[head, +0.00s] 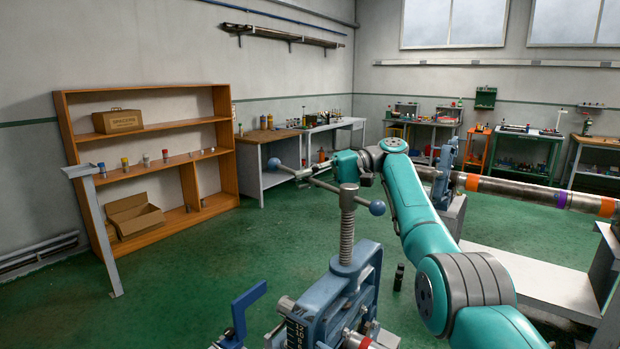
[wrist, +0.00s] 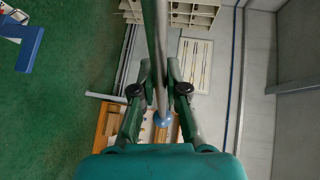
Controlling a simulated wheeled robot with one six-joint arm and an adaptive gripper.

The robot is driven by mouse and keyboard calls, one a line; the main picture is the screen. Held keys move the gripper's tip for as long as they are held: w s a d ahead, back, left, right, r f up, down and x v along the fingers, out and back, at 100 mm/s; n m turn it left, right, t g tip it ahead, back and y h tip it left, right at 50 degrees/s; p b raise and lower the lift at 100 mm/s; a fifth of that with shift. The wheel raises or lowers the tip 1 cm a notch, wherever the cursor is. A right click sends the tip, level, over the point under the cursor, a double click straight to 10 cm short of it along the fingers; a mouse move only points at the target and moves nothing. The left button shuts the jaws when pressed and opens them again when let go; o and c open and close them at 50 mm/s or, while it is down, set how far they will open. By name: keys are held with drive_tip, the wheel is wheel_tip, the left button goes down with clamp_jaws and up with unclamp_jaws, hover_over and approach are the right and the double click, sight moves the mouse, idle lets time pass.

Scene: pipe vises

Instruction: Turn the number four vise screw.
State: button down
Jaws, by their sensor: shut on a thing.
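A blue pipe vise (head: 345,290) stands at the front centre of the head view, with an upright threaded screw (head: 347,232) on top. A tommy bar with blue ball ends (head: 377,207) crosses the screw head. No number four is readable on this vise. My gripper (head: 312,170) reaches in from the right, at the bar's far left part. In the wrist view, my gripper's fingers (wrist: 160,88) close on either side of the metal bar (wrist: 157,45). A blue ball end (wrist: 165,119) shows between the fingers. The exact finger contact is small in the head view.
Another blue vise (head: 445,180) with a long banded pipe (head: 530,193) stands to the right. A pale bench (head: 535,282) lies below it. A grey stand (head: 92,215) and an orange shelf (head: 160,190) are at left. Green floor (head: 200,280) between is clear.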

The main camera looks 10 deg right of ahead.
drive_tip(key=shift+s+a+f+g, duration=0.25)
drive_tip(key=shift+f+g, duration=0.15)
drive_tip(key=shift+f, duration=0.1)
idle(0.3)
drive_tip(key=c, duration=1.2)
unclamp_jaws()
drive_tip(key=shift+w, duration=0.15)
drive_tip(key=shift+r, duration=0.3)
drive_tip(key=shift+d, duration=0.1)
